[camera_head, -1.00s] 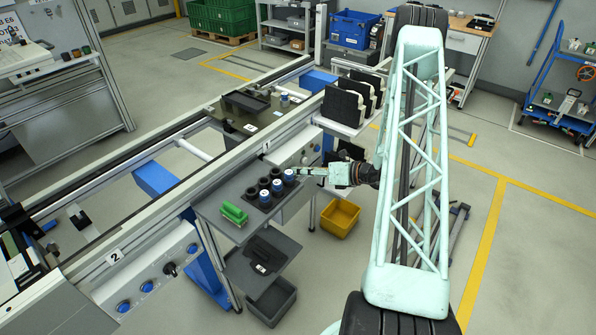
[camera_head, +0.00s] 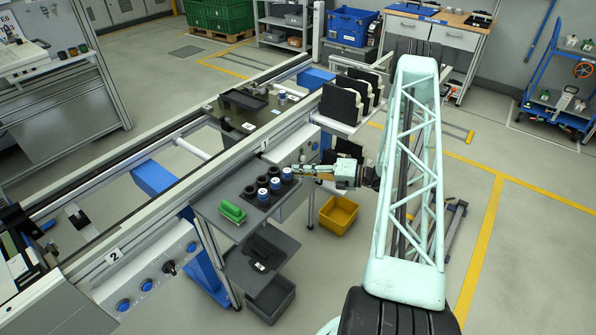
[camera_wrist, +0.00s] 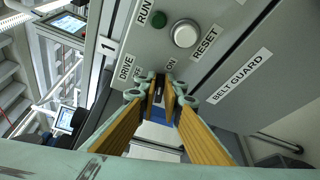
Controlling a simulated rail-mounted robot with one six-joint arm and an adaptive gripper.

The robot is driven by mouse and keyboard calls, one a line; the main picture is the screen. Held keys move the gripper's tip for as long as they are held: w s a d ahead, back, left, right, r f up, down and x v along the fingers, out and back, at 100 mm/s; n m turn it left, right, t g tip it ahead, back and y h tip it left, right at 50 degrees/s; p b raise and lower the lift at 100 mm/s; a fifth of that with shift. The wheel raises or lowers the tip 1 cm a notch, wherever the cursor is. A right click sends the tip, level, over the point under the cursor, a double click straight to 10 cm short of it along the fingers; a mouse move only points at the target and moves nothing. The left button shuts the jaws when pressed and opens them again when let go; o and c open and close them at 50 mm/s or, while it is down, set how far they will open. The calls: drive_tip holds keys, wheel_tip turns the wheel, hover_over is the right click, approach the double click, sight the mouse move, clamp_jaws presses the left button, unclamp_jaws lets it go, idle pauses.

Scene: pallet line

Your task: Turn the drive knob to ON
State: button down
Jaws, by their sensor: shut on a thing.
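The drive knob (camera_wrist: 160,84) is on the grey station 1 control panel (camera_wrist: 205,75), under the DRIVE label and between OFF and ON marks. My gripper (camera_wrist: 163,92) is at the panel face in the wrist view, with its two yellow-padded fingers closed around the knob. The fingers hide most of the knob, so its exact pointing direction is unclear.
A green button (camera_wrist: 159,19) and a white RESET button (camera_wrist: 185,33) sit close above the knob. A BELT GUARD label (camera_wrist: 241,76) is to the right. Several cans (camera_head: 263,194) stand on the shelf by my gripper. A yellow bin (camera_head: 338,213) is on the floor below.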

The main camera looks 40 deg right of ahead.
drive_tip(key=shift+f+m+t+y+b, duration=0.2)
drive_tip(key=shift+m+y, duration=0.1)
drive_tip(key=shift+m, duration=0.5)
drive_tip(key=shift+f+m+t+y+b, duration=0.2)
drive_tip(key=shift+m+y, duration=0.1)
drive_tip(key=shift+m, duration=0.5)
